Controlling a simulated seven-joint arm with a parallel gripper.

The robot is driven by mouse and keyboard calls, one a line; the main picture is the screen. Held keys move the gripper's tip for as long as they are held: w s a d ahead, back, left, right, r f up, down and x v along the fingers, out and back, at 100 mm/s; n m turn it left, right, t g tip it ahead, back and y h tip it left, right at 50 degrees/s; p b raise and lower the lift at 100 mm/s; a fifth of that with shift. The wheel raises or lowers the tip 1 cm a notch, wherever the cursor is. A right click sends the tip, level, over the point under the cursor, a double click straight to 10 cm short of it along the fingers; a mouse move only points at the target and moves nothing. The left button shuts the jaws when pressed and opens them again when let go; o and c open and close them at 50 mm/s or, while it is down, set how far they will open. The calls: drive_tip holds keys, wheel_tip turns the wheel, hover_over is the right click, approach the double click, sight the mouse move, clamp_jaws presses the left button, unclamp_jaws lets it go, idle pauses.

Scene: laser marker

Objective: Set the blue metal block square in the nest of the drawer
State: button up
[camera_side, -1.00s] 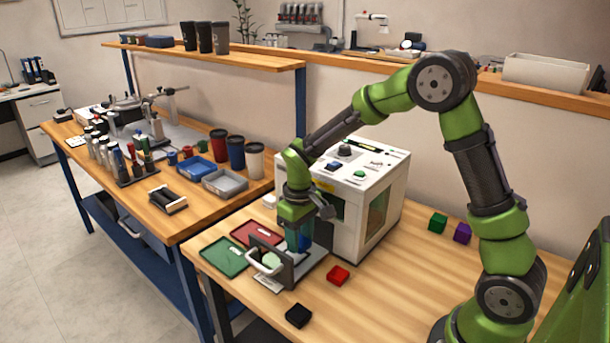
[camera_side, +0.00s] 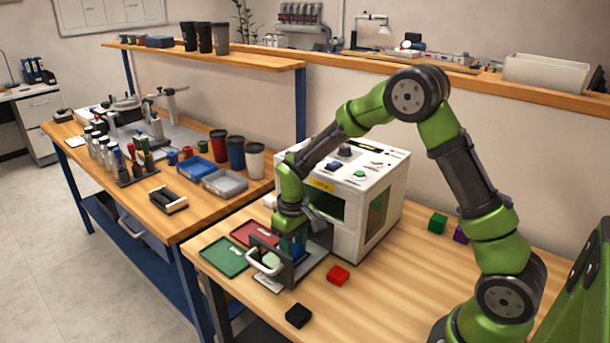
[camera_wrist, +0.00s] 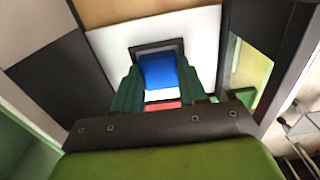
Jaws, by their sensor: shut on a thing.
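The blue metal block (camera_wrist: 157,70) is between the green fingers of my gripper (camera_wrist: 158,88) in the wrist view. In the side view, my gripper (camera_side: 293,242) points down over the pulled-out drawer (camera_side: 313,268), and little of the block shows. The nest (camera_wrist: 158,46) is a dark square frame on the pale drawer floor in the wrist view. The block lies over or within its outline, looking roughly in line with it. I cannot tell whether the block touches the nest floor. The fingers and the drawer front hide its lower part.
The white marker machine (camera_side: 350,200) stands right behind the drawer. A drawer handle (camera_side: 263,264) faces front left. Green (camera_side: 224,257) and red (camera_side: 252,233) trays lie to the left. A red block (camera_side: 338,275) and a black block (camera_side: 299,315) lie nearby on the wooden table.

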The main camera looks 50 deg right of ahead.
sight(294, 250)
drive_tip(key=shift+f, duration=0.6)
drive_tip(key=o, duration=1.1)
drive_tip(key=shift+c, duration=0.2)
wheel_tip(294, 250, up, 14)
drive_tip(key=shift+f, duration=0.2)
drive_tip(key=shift+s+a+r+m+t+y, duration=0.5)
drive_tip(key=shift+s+r+t, duration=0.9)
drive_tip(key=shift+s, duration=1.85)
drive_tip(key=shift+s+a+r+m+t+y, duration=0.15)
drive_tip(key=shift+s+a+r+m+t, duration=0.7)
drive_tip(key=shift+s+r, duration=1.7)
drive_tip(key=shift+s+a+r+m+t+y, duration=0.4)
drive_tip(key=shift+s+r+m+t, duration=0.7)
drive_tip(key=shift+s, duration=2.85)
drive_tip(key=shift+f+n+t, duration=0.15)
drive_tip(key=shift+n+t, duration=0.1)
drive_tip(key=shift+n, duration=0.2)
